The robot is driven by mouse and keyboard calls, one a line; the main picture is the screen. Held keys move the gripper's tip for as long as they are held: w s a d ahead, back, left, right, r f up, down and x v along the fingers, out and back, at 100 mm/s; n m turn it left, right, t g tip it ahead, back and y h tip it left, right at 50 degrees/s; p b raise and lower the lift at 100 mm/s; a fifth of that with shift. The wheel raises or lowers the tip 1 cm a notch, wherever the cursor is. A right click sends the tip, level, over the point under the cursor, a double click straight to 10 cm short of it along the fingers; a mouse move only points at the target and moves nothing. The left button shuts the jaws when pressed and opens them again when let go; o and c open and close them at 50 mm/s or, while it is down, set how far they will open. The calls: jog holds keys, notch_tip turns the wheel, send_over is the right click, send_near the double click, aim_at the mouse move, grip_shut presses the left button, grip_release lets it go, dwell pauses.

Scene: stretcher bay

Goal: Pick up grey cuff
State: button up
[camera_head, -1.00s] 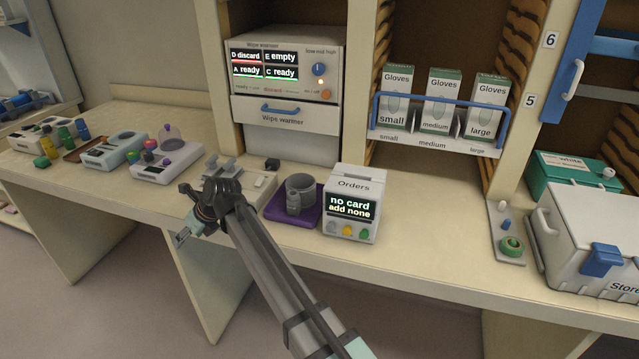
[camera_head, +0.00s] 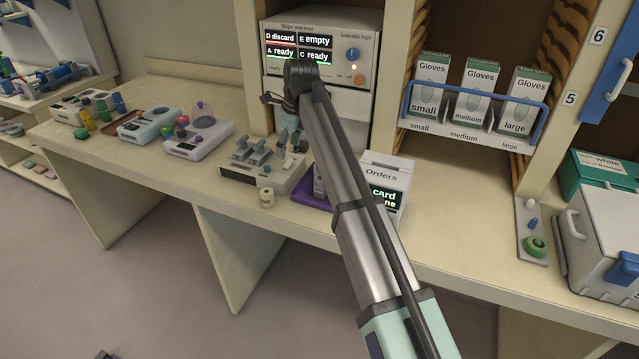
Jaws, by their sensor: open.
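The grey cuff (camera_head: 319,181) stands on a purple mat (camera_head: 309,196) on the counter, left of the Orders box. My arm hides most of the cuff; only a sliver of its left side shows. My gripper (camera_head: 290,143) points down above the counter, in front of the wipe warmer and up and left of the cuff in the picture. It is open, with nothing seen in it, and apart from the cuff. Its fingertips are small and hard to make out.
The Orders box (camera_head: 393,172) is close on the right, partly behind my arm. Glove boxes (camera_head: 472,88) stand further right. The counter's front edge is mostly clear.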

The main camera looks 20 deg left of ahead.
jog(key=w+d+r+n+h, duration=0.1)
jog(key=w+d+r+h, duration=0.2)
jog(key=d, duration=0.5)
jog(key=p, duration=0.4)
send_near(321, 185)
jog(key=f, duration=0.2)
jog(key=w+f, duration=0.1)
jog(key=f, duration=0.1)
jog(key=w+f, duration=0.1)
jog(key=f, duration=0.1)
jog(key=shift+w+a+f, duration=0.2)
jog(key=shift+f, duration=0.1)
jog(key=shift+s+a+f+p, duration=0.1)
jog(key=shift+f+p, duration=0.4)
jog(key=shift+f, duration=0.75)
jog(key=shift+s+f+p, duration=0.1)
jog(key=shift+f+p, duration=0.35)
jog(key=shift+f, duration=0.85)
jog(key=c, duration=1.2)
